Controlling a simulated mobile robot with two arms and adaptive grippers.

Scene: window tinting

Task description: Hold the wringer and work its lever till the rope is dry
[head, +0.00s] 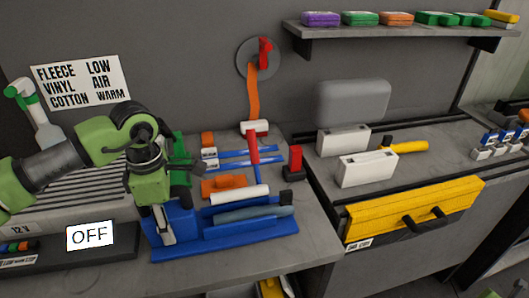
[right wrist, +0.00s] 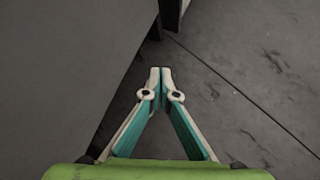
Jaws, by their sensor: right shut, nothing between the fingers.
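What looks like the wringer is a blue tray-like unit (head: 255,236) on the bench, with a blue block at its left end. A white roll (head: 240,195) and a grey-blue roll (head: 255,213) lie along it; I cannot tell which, if any, is the rope. A red upright handle (head: 253,147), possibly the lever, stands behind it. My left gripper (head: 166,232) points down at the blue block; its fingers are partly hidden and I cannot tell whether they grip it. My right gripper (right wrist: 160,70) shows only in the right wrist view, fingertips together and empty, above grey floor.
A red block on a black base (head: 294,163), orange pieces and blue-handled tools crowd the bench behind. An orange strap (head: 253,95) hangs from a wall reel. A yellow drawer (head: 415,210) is at right.

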